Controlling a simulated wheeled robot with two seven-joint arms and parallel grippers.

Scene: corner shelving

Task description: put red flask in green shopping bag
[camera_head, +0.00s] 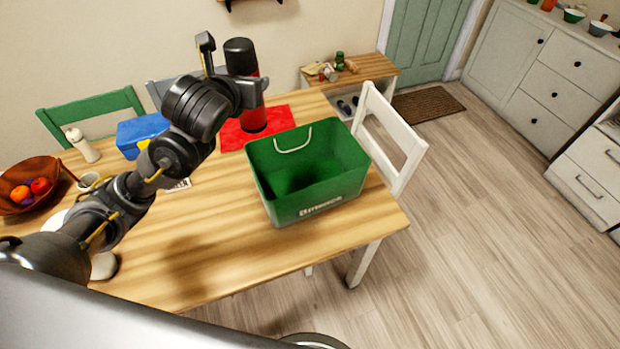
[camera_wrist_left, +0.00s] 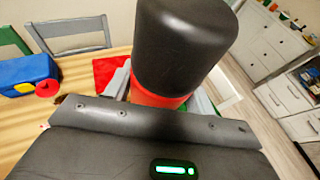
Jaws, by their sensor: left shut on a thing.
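The red flask (camera_head: 254,110) with a black cap stands upright in the head view, over the red mat behind the green bag. My left gripper (camera_head: 244,95) is shut on it around its upper body. In the left wrist view the black cap (camera_wrist_left: 187,45) fills the upper middle, with a strip of the flask's red body (camera_wrist_left: 155,98) below it. I cannot tell whether the flask's base touches the mat. The green shopping bag (camera_head: 322,197) stands open on the table, to the right of and nearer than the flask, with a pale handle up. My right gripper is not in view.
A red mat (camera_head: 278,118) lies behind the bag. A blue box (camera_head: 130,137), a white bottle (camera_head: 82,145) and a brown fruit bowl (camera_head: 30,187) are at the left. A white chair (camera_head: 392,135) stands right of the table. The table's front part (camera_head: 230,260) is clear.

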